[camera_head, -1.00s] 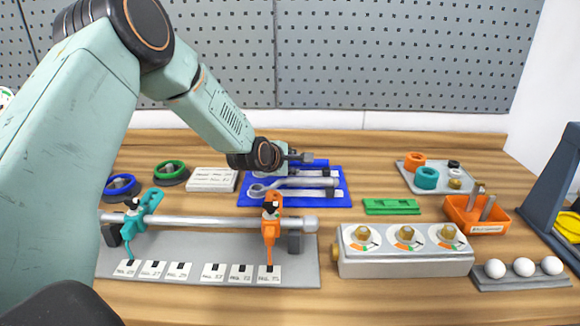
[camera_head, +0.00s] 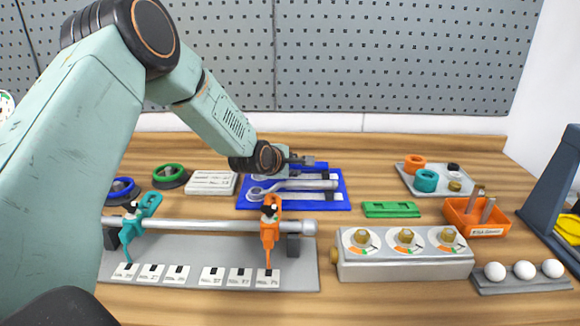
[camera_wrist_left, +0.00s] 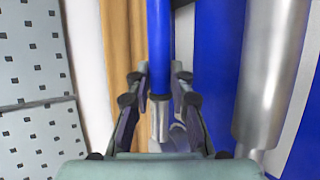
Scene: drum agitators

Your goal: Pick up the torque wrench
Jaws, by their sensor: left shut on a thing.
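My left gripper (camera_head: 302,161) is over the back of the blue tray (camera_head: 341,204). In the left wrist view its two fingers (camera_wrist_left: 160,112) are shut on a tool with a blue handle and a silver metal part, which I take to be the torque wrench (camera_wrist_left: 159,45). Whether it is clear of the tray is hard to tell. A silver tool (camera_head: 300,184) lies on the tray in front of the gripper; a thick silver cylinder (camera_wrist_left: 270,75) shows beside the fingers in the wrist view. My right gripper is not in view.
In front stands a grey rack with a horizontal bar (camera_head: 190,224) and teal and orange clamps. To the right are a green block (camera_head: 390,209), a three-dial box (camera_head: 404,262), an orange bin (camera_head: 476,229) and a grey tray (camera_head: 406,180). A pegboard (camera_head: 390,60) closes the back.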

